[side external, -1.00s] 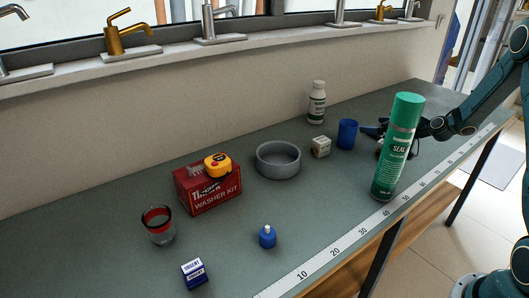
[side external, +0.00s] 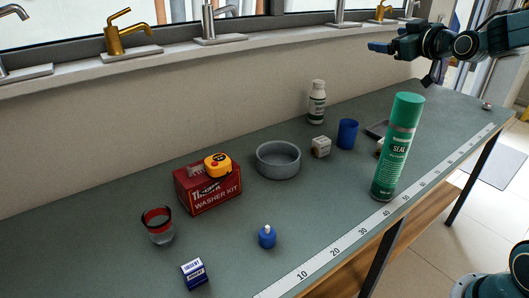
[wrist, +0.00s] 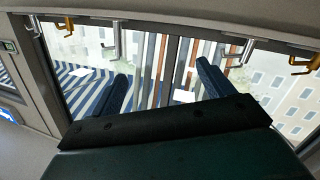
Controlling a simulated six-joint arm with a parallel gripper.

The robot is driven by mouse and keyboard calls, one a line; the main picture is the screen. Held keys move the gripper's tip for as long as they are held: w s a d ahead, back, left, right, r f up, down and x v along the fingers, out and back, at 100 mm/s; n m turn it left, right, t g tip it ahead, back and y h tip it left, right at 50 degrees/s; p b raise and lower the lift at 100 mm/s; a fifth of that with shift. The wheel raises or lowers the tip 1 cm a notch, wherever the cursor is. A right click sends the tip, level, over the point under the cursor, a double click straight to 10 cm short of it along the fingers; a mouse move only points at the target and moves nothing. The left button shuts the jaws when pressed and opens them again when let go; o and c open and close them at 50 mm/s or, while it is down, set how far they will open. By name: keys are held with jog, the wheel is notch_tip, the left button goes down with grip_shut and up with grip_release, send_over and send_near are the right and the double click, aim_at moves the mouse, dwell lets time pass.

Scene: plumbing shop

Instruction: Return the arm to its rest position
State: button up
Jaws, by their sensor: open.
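My gripper (side external: 382,47) is raised in the air above the right part of the bench, in front of the window sill. It is apart from everything on the bench. In the wrist view its two fingers (wrist: 160,86) stand wide apart with nothing between them, and the window is behind them. My arm comes in from the right edge of the side view.
The bench (side external: 330,215) holds a green spray can (side external: 397,150), a blue cup (side external: 347,134), a white bottle (side external: 317,102), a grey bowl (side external: 278,160), a red box (side external: 208,189) with a yellow tape measure (side external: 217,165), and a red-rimmed glass (side external: 158,226). Taps line the sill.

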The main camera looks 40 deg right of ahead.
jog(key=s+a+f+g+y, duration=0.2)
jog(key=s+a+f+g, duration=0.1)
jog(key=s+a, duration=0.35)
jog(key=s+a+f+g+y, duration=0.1)
jog(key=s+a+f+g, duration=0.15)
jog(key=s+a, duration=0.35)
jog(key=s+a+f+g, duration=0.2)
jog(key=s+a+f, duration=0.1)
jog(key=s, duration=0.4)
jog(key=s+a+f+g+y, duration=0.1)
jog(key=s+a+f+g, duration=0.1)
jog(key=s, duration=0.6)
jog(key=shift+s+a+f+m+g, duration=0.25)
jog(key=shift+a+f+m+g, duration=0.15)
jog(key=shift+a+f, duration=0.45)
